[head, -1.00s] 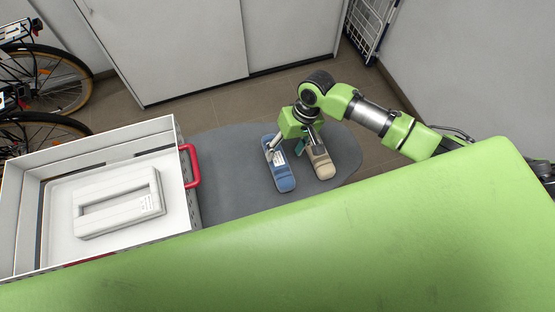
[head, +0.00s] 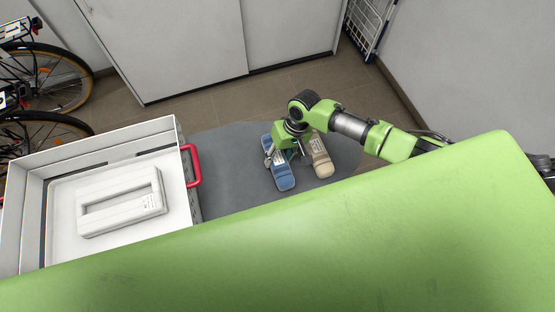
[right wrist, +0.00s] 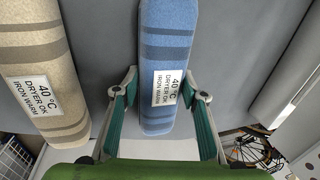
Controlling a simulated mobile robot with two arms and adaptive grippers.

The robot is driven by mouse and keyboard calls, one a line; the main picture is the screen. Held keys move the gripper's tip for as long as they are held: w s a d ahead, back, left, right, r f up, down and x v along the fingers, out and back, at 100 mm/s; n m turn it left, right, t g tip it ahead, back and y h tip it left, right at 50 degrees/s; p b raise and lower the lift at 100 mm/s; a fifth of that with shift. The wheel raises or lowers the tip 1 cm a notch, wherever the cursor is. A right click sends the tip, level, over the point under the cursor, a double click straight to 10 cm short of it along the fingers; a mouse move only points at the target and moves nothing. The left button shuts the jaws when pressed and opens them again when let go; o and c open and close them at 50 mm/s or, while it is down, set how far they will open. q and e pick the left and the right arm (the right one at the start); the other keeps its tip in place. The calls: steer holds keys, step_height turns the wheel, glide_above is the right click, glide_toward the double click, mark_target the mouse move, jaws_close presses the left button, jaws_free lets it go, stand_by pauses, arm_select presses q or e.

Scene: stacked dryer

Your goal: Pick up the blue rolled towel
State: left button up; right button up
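The blue rolled towel (head: 283,176) lies on the grey oval table surface, beside a beige rolled towel (head: 322,160). My right gripper (head: 281,155) is over the upper part of the blue towel. In the right wrist view, the blue towel (right wrist: 165,45) with its white care label runs between the two green fingers of my right gripper (right wrist: 162,80). The fingers are spread, one on each side of the towel, with a gap at each side. How far down they reach is hard to tell. My left gripper is not in view.
The beige towel (right wrist: 40,70) lies close to the left finger in the right wrist view. A white box with a red handle (head: 193,166) stands left of the towels. The grey table (head: 222,170) is bare between them. Bicycles (head: 50,85) stand at the far left.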

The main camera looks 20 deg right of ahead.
steer(key=c, duration=0.6)
steer(key=shift+r, duration=0.1)
